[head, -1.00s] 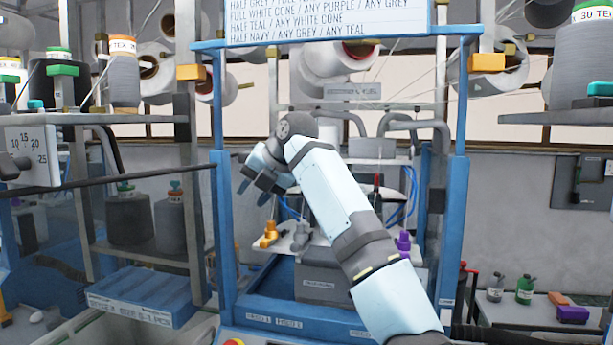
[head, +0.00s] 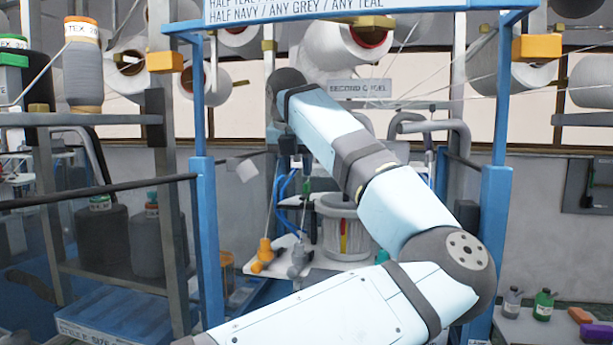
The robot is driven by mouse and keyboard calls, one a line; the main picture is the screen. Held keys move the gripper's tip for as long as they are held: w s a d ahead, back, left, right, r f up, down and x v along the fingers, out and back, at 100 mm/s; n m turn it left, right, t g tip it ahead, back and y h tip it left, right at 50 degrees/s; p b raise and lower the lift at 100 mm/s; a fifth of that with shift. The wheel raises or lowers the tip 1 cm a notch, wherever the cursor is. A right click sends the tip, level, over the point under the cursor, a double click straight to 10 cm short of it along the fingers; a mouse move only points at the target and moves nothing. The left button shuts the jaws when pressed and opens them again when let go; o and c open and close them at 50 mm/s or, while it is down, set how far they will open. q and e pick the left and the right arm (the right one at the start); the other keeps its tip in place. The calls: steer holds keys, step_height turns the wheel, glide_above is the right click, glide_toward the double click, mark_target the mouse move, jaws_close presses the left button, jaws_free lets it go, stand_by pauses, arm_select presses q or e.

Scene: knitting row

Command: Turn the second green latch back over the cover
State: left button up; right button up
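I cannot make out a green latch or its cover in the head view; my arm crosses the middle of the machine and hides part of it. A grey-white ribbed container (head: 343,212) with red and yellow strips stands behind the arm. My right gripper is out of view.
Blue frame posts (head: 203,230) rise on both sides. Yarn cones (head: 83,65) sit on the left shelf. Small bottles (head: 543,304) stand at lower right.

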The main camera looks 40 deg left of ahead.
arm_select(q)
steer(key=p, duration=0.2)
glide_above(307, 182)
steer(key=s+d, duration=0.1)
steer(key=s, duration=0.1)
steer(key=shift+s, duration=0.15)
steer(key=x, duration=0.4)
steer(key=shift+r, duration=0.1)
steer(key=shift+x, duration=0.8)
steer(key=shift+c, duration=0.4)
jaws_close()
